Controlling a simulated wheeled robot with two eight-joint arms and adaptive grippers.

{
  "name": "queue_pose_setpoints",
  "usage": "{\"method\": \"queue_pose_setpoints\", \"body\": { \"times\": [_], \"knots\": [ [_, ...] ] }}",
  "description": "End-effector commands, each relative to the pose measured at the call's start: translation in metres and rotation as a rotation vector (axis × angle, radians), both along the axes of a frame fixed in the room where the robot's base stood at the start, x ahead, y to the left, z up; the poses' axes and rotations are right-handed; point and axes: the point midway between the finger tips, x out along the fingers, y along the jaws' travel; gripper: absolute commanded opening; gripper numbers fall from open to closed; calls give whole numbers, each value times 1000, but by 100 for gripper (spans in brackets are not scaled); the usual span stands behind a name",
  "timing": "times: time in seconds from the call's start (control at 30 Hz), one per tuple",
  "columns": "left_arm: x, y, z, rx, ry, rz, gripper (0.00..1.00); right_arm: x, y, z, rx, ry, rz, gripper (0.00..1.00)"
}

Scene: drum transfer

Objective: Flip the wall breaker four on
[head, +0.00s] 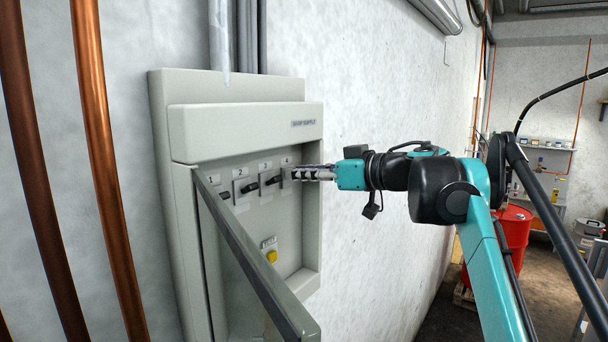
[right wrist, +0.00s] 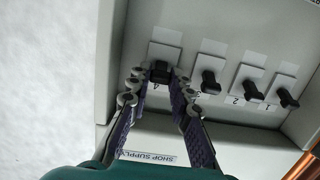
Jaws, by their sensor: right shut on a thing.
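The breaker panel (head: 313,230) is a pale grey box on the wall, with its cover door (head: 245,262) swung open. Breaker four (right wrist: 160,71) has a black lever and is the leftmost in the right wrist view, where the panel looks upside down. In the head view its plate (head: 286,160) is largely covered by my fingers. My right gripper (head: 297,173) reaches in from the right. In the right wrist view the right gripper (right wrist: 163,74) has one fingertip on each side of lever four and is shut on it. My left gripper is not in view.
Breaker three (head: 272,181), breaker two (head: 247,187) and breaker one (head: 224,195) stand in a row to the left of four. A yellow button (head: 271,256) sits below. Copper pipes (head: 105,150) run left of the panel. A red drum (head: 514,232) stands far right.

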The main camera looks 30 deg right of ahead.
Motion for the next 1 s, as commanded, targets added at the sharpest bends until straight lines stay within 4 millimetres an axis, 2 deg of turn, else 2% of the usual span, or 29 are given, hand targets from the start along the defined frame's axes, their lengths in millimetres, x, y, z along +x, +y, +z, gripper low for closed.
{"method": "queue_pose_setpoints", "body": {
  "times": [0.53,0.57,0.63,1.0],
  "knots": [
    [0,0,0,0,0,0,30,1,0,1,-11,26,0,0],
    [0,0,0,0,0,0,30,1,0,1,-12,25,0,23],
    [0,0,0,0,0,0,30,1,0,1,-12,25,0,41],
    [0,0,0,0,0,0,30,-3,-2,2,-10,25,-1,41]
  ]
}}
